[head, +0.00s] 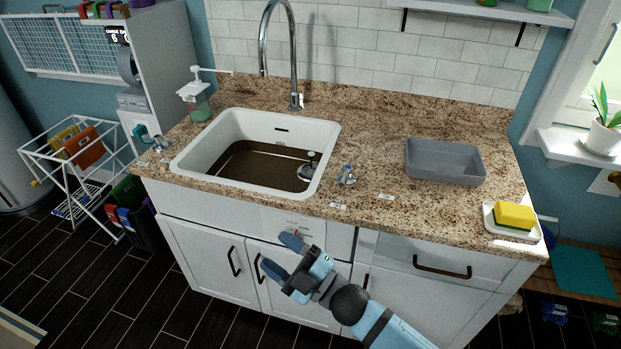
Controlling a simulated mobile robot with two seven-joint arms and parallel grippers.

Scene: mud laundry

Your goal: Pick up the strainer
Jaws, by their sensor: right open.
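A small round metal piece with a dark knob, which looks like the strainer (307,171), sits at the right end of the white sink (186,163), by its inner wall. The sink holds brown, murky water (250,168). I cannot tell whether the strainer rests on something or partly in the water. My right gripper (281,256) is open and empty, in front of the cabinet doors. It is below the counter edge and well short of the strainer. My left gripper is not in view.
A small metal item with a blue part (347,176) stands on the counter right of the sink. A tall faucet (294,60) arches behind it. A grey tray (445,162) and a yellow-green sponge (514,216) on a dish are further right. A soap dispenser (196,100) is behind left.

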